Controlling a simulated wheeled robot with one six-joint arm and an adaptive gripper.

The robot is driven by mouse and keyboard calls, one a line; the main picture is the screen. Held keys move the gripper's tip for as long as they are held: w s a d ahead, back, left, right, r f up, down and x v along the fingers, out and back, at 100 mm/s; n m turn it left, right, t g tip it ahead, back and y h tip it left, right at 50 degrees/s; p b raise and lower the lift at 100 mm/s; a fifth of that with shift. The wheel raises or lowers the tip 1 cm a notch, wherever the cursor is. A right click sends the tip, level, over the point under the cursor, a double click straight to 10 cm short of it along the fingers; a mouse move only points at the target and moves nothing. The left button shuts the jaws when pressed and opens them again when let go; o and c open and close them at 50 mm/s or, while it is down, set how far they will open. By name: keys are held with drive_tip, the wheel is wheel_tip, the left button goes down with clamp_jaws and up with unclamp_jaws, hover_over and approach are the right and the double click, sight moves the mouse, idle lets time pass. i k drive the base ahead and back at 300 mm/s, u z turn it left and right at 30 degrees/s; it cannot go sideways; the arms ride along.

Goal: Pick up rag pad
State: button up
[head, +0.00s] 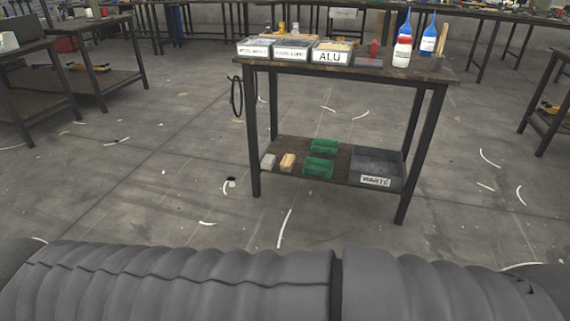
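I cannot tell for certain which thing is the rag pad. On the lower shelf (340,178) of the workbench, a small pale grey block (268,161) and a tan block (288,161) lie side by side at the left. Either could be a folded pad, but they are too small to tell. My gripper is not in view.
The bench top (415,73) holds labelled bins, one reading ALU (330,57), a red-and-white bottle (402,52) and blue-and-white bottles (428,41). Green trays (318,167) and a WASTE bin (376,181) share the lower shelf. Floor in front is open, with scattered strips.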

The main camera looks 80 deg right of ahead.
sight(268, 162)
drive_tip(key=z, duration=2.6)
drive_tip(key=i, duration=1.9)
drive_tip(key=u, duration=0.55)
